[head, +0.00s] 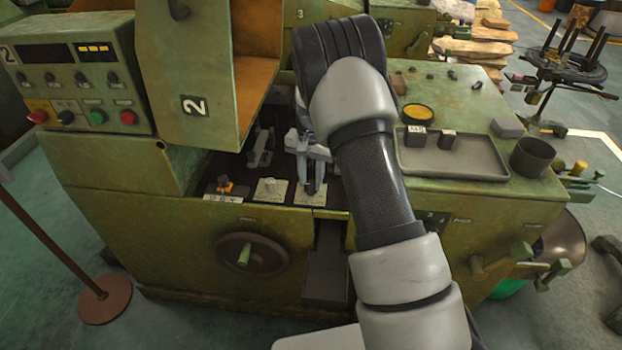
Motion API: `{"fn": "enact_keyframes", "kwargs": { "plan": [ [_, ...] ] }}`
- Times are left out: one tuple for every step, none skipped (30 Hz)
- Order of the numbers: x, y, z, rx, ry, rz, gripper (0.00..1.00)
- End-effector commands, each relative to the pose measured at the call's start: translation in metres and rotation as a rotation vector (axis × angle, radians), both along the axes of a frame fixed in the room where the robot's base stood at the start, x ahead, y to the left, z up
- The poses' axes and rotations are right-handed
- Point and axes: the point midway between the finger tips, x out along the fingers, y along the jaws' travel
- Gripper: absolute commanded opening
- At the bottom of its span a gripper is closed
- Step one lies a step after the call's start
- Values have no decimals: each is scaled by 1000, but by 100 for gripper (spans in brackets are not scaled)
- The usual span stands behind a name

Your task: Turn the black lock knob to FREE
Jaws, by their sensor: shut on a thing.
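My gripper (314,187) reaches down into the open bay of the green machine, at the third of three pale label plates (310,200) along the bay's front ledge. The lettering on the plate is too small to read.
An orange-topped knob (225,184) and a pale knob (270,184) stand left of my gripper. A raised guard (190,70) marked 2 hangs at the upper left. A handwheel (251,253) is on the front face. A grey tray (470,164) and a dark cup (532,157) stand right.

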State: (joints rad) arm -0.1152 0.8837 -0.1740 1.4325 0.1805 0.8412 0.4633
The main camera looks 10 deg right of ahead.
Motion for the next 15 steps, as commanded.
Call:
{"fn": "enact_keyframes", "kwargs": {
  "plan": [
    [1,0,1,0,-2,-6,6],
    [1,0,1,0,-2,-9,6],
    [1,0,1,0,-2,-11,6],
    [1,0,1,0,-2,-13,6],
    [1,0,1,0,-2,-14,6],
    [1,0,1,0,-2,-14,6],
    [1,0,1,0,-2,-14,6],
    [1,0,1,0,-2,-14,6],
    [1,0,1,0,-2,-14,6],
    [1,0,1,0,-2,-14,6],
    [1,0,1,0,-2,-14,6],
    [1,0,1,0,-2,-14,6],
    [1,0,1,0,-2,-14,6],
    [1,0,1,0,-2,-14,30],
    [1,0,1,0,-2,-14,37]
  ]
}}
